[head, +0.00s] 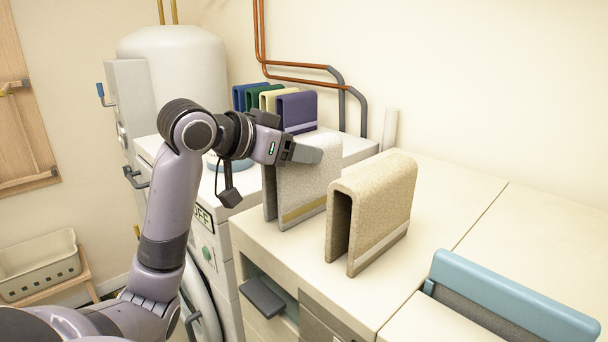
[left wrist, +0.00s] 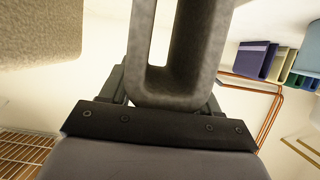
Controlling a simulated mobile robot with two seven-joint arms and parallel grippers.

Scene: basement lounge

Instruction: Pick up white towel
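The white towel (head: 306,183), folded over with a yellowish band near its lower edge, stands upright at the left end of the counter. My left gripper (head: 303,150) is at its top fold, with a finger across the near face. In the left wrist view the towel (left wrist: 186,75) looks grey and upside down, its fold between the two fingers of my left gripper (left wrist: 168,95). The frames do not show clearly whether the fingers press on it. The towel appears to rest on the counter. My right gripper is not in view.
A beige folded towel (head: 383,205) stands close to the right on the counter (head: 447,185). Purple (head: 297,112), yellow, green and blue towels stand behind on the white machine. Copper pipes (head: 300,66) run along the wall.

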